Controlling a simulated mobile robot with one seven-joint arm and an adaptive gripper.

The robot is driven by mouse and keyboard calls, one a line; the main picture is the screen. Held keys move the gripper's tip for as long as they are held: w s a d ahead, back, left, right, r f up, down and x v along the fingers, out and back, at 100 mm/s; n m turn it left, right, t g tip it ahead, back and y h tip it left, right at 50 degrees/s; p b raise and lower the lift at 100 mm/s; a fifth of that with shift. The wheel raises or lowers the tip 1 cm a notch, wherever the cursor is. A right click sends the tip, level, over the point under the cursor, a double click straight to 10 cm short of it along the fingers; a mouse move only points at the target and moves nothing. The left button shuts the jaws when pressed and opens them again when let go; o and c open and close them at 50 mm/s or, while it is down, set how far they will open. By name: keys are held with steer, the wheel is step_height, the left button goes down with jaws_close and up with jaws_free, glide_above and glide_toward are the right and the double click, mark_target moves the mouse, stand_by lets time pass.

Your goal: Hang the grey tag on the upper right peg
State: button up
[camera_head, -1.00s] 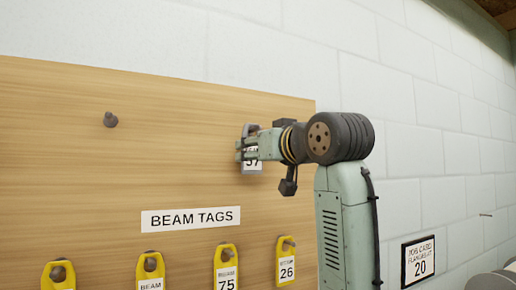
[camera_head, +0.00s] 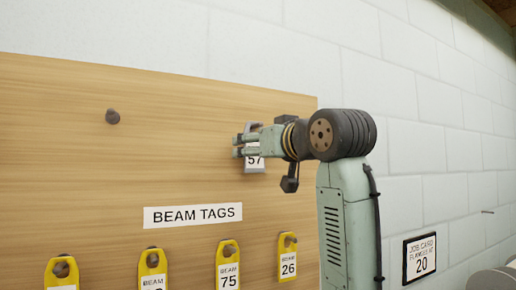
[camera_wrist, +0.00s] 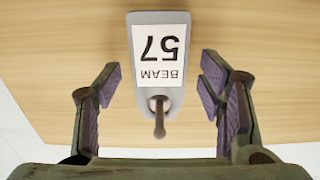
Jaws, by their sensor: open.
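The grey tag (camera_wrist: 175,95), labelled BEAM 57, hangs on a peg (camera_wrist: 159,125) in the wrist view, with the peg passing through the hole at its end. The label reads upside down there. In the head view the tag (camera_head: 254,168) is at the upper right of the wooden board, partly hidden by my gripper (camera_head: 242,147). My gripper is open, its two fingers (camera_wrist: 160,90) apart on either side of the tag, with gaps between them and the tag. The upper left peg (camera_head: 112,117) is bare.
The wooden board (camera_head: 60,160) carries a BEAM TAGS sign (camera_head: 193,215). Several yellow tags (camera_head: 229,265) hang on pegs along the lower row. A job card (camera_head: 420,259) reading 20 is on the block wall, right of my arm.

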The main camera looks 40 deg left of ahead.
steer(key=v, duration=1.2)
